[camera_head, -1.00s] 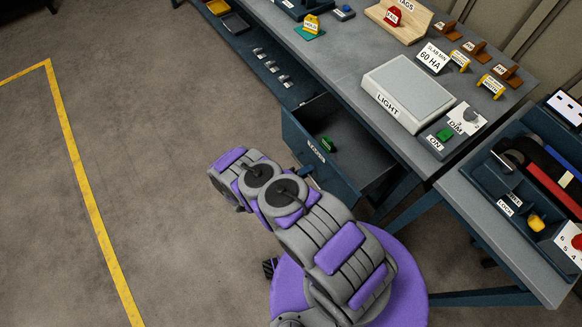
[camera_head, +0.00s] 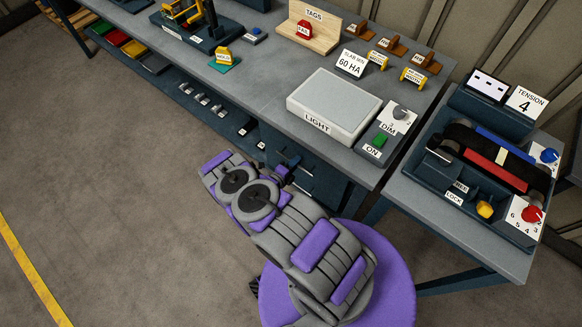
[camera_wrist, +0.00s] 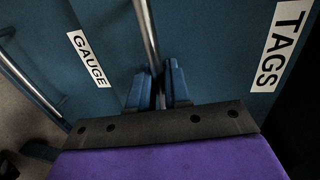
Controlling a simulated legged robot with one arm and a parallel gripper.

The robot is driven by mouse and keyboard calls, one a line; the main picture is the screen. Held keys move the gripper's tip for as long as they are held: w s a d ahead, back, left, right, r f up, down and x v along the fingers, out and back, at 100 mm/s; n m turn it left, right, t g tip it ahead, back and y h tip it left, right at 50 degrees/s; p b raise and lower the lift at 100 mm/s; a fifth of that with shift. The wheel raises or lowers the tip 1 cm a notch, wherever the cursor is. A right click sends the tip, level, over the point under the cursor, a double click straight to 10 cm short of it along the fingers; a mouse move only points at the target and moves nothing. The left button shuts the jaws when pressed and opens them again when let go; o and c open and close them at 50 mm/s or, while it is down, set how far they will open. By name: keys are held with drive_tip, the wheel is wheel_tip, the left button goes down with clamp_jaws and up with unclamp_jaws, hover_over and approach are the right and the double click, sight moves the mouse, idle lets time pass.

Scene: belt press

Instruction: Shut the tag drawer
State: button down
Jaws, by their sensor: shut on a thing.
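The tag drawer front, with a "TAGS" label (camera_wrist: 280,45), fills the right of the wrist view. A metal bar handle (camera_wrist: 147,35) runs down from the top centre. My gripper (camera_wrist: 158,88) is shut on this handle, one blue finger on each side of it. In the head view my arm reaches to the drawer fronts (camera_head: 288,157) under the bench, and the drawer's inside does not show. My arm hides part of the fronts, so I cannot tell whether the drawer is fully flush.
A "GAUGE" front (camera_wrist: 90,58) is left of the handle, with another bar (camera_wrist: 30,85) beyond. Above is the grey bench (camera_head: 260,85) with a light box (camera_head: 333,103). A side table with a belt unit (camera_head: 490,150) stands right. The floor (camera_head: 110,160) at left is clear.

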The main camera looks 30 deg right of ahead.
drive_tip(key=shift+x, duration=0.9)
drive_tip(key=c, duration=1.3)
unclamp_jaws()
drive_tip(key=shift+d, duration=0.1)
drive_tip(key=shift+c, duration=0.2)
drive_tip(key=shift+r, duration=0.1)
drive_tip(key=p+v, duration=0.3)
drive_tip(key=v, duration=1.4)
drive_tip(key=shift+a, duration=0.2)
drive_tip(key=shift+s, duration=0.1)
